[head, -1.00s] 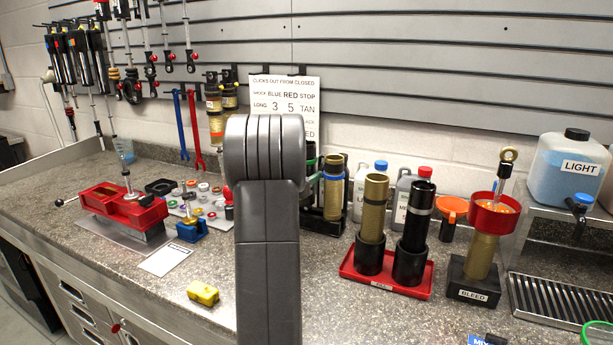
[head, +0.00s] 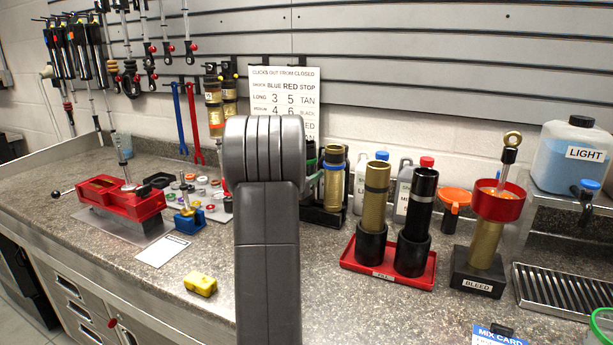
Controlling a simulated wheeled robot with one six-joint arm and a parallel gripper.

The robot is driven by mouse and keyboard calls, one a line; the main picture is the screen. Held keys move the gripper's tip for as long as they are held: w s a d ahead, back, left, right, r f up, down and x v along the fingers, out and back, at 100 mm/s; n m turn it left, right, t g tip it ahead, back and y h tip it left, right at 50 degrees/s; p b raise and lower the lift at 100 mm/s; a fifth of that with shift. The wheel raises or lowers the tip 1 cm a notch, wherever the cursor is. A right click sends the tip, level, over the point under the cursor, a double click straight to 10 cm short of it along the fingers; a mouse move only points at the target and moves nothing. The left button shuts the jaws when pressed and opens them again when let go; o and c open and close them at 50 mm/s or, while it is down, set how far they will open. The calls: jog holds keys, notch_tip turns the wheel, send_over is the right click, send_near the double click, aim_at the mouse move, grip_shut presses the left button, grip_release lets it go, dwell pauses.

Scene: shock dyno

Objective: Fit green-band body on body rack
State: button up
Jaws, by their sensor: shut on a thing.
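My grey arm stands upright in the middle of the head view and hides my gripper and anything held in it. Just right of the arm, a dark body with a green band (head: 311,164) shows only as a narrow strip; what holds or supports it is hidden.
Right of the rack, a red tray (head: 420,281) carries a gold body and a black body in black cups. A bleed stand (head: 477,275) is farther right. A red vise (head: 120,200), a blue block (head: 188,222) and a yellow block (head: 200,284) are left. The front counter is mostly clear.

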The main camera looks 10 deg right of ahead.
jog(key=o, duration=1.4)
jog(key=shift+s+a+f, duration=0.1)
jog(key=shift+s+a, duration=0.3)
jog(key=b+v, duration=0.1)
jog(key=v, duration=1.1)
jog(key=shift+s+a+b, duration=0.2)
jog(key=shift+s+b, duration=0.15)
jog(key=shift+b, duration=0.05)
jog(key=shift+w, duration=0.1)
jog(key=p+x, duration=0.2)
jog(key=x, duration=1.1)
jog(key=shift+w+d, duration=0.25)
jog(key=shift+w, duration=0.1)
